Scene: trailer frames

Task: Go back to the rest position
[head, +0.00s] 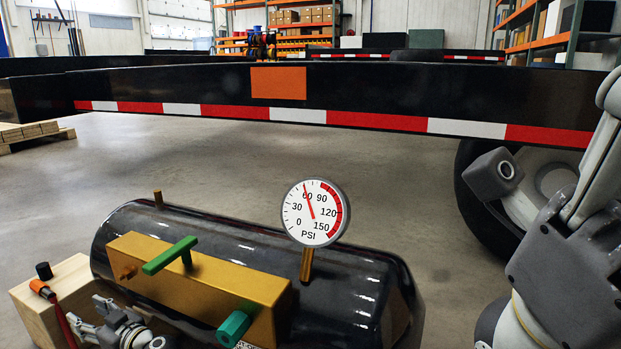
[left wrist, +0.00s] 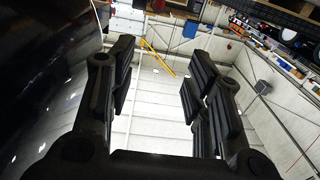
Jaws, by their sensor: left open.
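My left gripper (head: 88,318) is low in the head view, in front of the black tank and beside the wooden block. In the left wrist view its two dark fingers (left wrist: 157,85) stand wide apart with nothing between them. The black tank (head: 380,285) carries a brass block (head: 215,285) with a green lever handle (head: 170,256) and a green knob (head: 233,328). A round gauge (head: 314,213) stands upright on the tank, its needle near 60 PSI. My right arm shows at the right edge of the head view; its gripper is not in view.
A wooden block (head: 72,283) at lower left bears a black cap (head: 44,271) and a red-and-orange tool (head: 45,292). A black trailer beam (head: 190,88) with red-white tape crosses behind the tank. A wheel (head: 520,200) is at right. Open concrete floor (head: 190,160) lies between.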

